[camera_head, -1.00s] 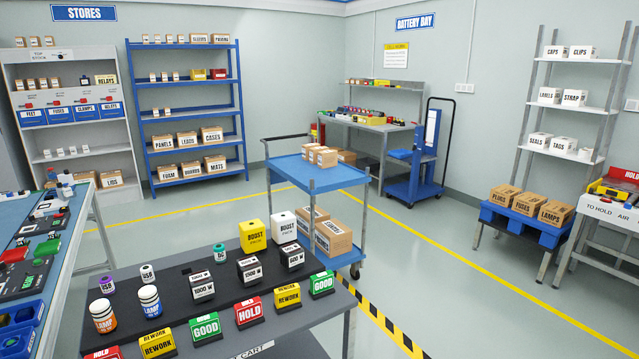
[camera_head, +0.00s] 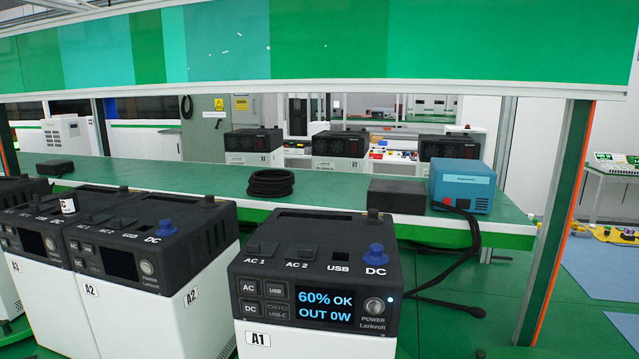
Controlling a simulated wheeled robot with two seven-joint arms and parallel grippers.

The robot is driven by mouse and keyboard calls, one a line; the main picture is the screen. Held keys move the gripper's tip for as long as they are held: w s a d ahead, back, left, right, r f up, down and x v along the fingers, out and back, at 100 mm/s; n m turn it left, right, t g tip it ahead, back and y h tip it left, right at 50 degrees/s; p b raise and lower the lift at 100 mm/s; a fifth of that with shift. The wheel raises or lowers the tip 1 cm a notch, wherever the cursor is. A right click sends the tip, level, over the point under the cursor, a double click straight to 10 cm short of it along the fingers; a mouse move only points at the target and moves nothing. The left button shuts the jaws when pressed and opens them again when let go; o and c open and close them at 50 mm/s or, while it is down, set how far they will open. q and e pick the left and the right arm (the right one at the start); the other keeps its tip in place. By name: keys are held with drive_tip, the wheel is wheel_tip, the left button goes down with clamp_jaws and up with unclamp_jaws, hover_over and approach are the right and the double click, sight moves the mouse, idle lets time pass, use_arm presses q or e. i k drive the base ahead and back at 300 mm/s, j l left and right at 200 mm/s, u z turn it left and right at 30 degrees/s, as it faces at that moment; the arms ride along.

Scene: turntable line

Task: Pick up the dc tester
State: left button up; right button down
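No label in view reads dc tester, so I cannot tell for certain which thing it is. A1's lit screen reads "60% OK, OUT 0W"; A2's screen is dark. A blue box-shaped device (camera_head: 461,186) with black cables sits on the green bench at the right. Neither of my grippers is in view.
The green bench (camera_head: 330,200) runs behind the stations, with a coiled black cable (camera_head: 271,183) and a black box (camera_head: 396,195) on it. An overhead green panel (camera_head: 330,40) and a right post (camera_head: 560,210) frame the bench. More power stations (camera_head: 338,148) stand beyond.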

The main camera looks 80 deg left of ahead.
sight(71, 209)
drive_tip(key=u, duration=4.1)
drive_tip(key=i+j, duration=0.65)
drive_tip(key=j+z, duration=0.05)
